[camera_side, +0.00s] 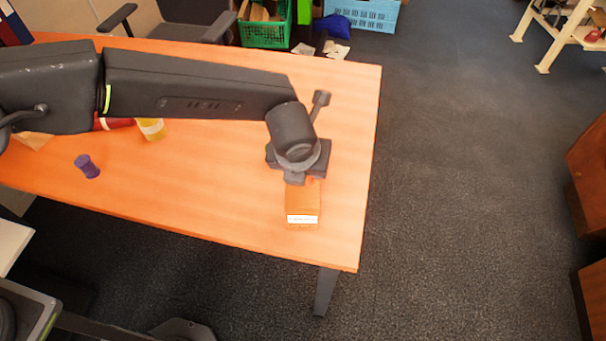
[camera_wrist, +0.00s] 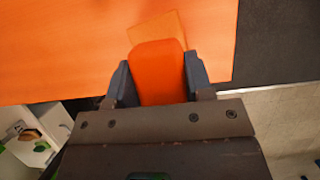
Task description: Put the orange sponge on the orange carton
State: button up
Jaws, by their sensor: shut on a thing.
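The orange sponge (camera_wrist: 158,72) is held between the two fingers of my gripper (camera_wrist: 157,84) in the wrist view. The orange carton (camera_side: 302,205) stands near the right end of the table in the side view, with a white label on its near face. My gripper (camera_side: 305,180) is right over the carton there, and it hides most of the sponge. In the wrist view part of the carton (camera_wrist: 163,26) shows just beyond the sponge. I cannot tell whether the sponge touches the carton.
The orange table (camera_side: 220,190) ends close to the right of the carton. A purple spool-shaped thing (camera_side: 87,166), a yellow thing (camera_side: 152,129) and a red thing (camera_side: 115,123) are at the left, partly under my arm. The table between them and the carton is clear.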

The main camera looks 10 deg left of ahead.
jog(key=shift+f, duration=1.95)
jog(key=shift+f, duration=0.15)
jog(key=o, duration=0.9)
jog(key=v, duration=1.2)
